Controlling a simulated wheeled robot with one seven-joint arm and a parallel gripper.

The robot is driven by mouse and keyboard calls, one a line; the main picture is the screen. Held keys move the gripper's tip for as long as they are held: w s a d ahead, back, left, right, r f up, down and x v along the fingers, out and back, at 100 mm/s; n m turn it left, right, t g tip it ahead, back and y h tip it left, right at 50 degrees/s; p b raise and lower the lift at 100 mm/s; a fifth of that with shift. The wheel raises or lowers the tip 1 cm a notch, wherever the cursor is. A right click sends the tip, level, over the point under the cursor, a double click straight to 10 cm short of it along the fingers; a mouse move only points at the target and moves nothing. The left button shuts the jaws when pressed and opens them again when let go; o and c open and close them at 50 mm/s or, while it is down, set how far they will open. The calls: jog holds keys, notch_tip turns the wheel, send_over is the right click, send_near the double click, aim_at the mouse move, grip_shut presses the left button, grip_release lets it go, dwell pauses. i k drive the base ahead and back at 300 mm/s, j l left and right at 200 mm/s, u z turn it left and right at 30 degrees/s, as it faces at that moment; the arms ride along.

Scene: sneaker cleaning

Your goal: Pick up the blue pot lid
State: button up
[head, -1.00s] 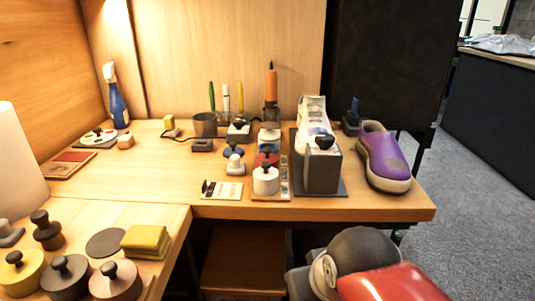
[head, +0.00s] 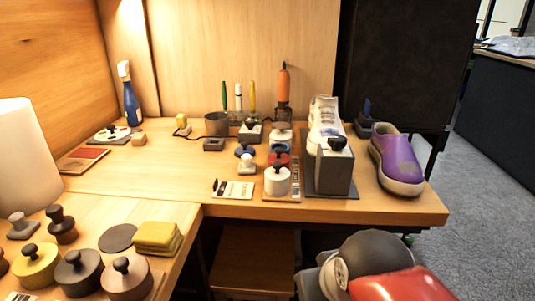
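A small dark blue lid-like disc with a dark knob (head: 244,151) sits on the far table, right of centre, in the head view. A pale knobbed piece (head: 248,165) stands just in front of it and hides part of it. To its right is a row of small pots: a white one with a black knob (head: 277,182) in front, a red one (head: 278,160) behind, then a bluish one (head: 281,148), mostly hidden. My gripper is not in view; grey and red parts of my arm show at the bottom right.
A grey block with a dark knob (head: 334,172), a white shoe (head: 324,118) and a purple shoe (head: 397,160) stand on the right. Knobbed pots (head: 78,272) and yellow sponges (head: 157,238) fill the near left table. The far table's left middle (head: 140,178) is bare.

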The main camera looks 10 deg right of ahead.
aim_at(245, 149)
jog(key=k+j+z, duration=0.2)
jog(key=z, duration=0.25)
jog(key=k+j+z, duration=0.25)
jog(key=z, duration=0.25)
